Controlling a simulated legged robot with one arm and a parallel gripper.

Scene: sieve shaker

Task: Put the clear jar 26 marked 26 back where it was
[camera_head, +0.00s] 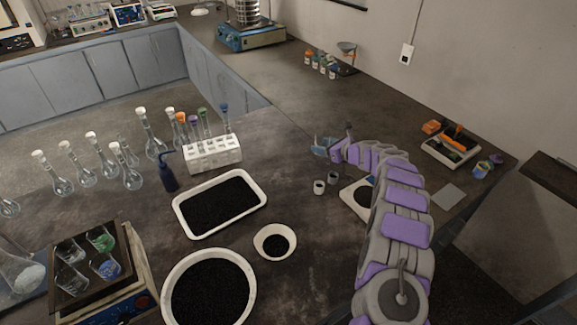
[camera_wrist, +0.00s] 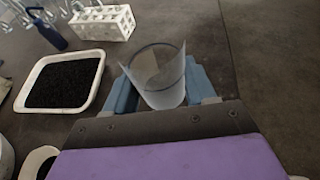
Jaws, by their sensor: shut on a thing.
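A clear jar (camera_wrist: 158,78) stands between the two blue fingers of my gripper (camera_wrist: 160,92) in the wrist view. The fingers are shut on it, and the jar looks empty and roughly upright. No number can be read on it. In the head view my gripper (camera_head: 328,146) is over the dark bench, to the right of the white test tube rack, and the jar is too small to make out clearly there. Whether the jar touches the bench cannot be told.
A white tray of black grains (camera_head: 262,205) and a white test tube rack (camera_head: 240,158) stand to the left. Two small cups (camera_head: 319,187) and a white balance (camera_head: 349,195) are near my arm. Bare bench lies behind my gripper.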

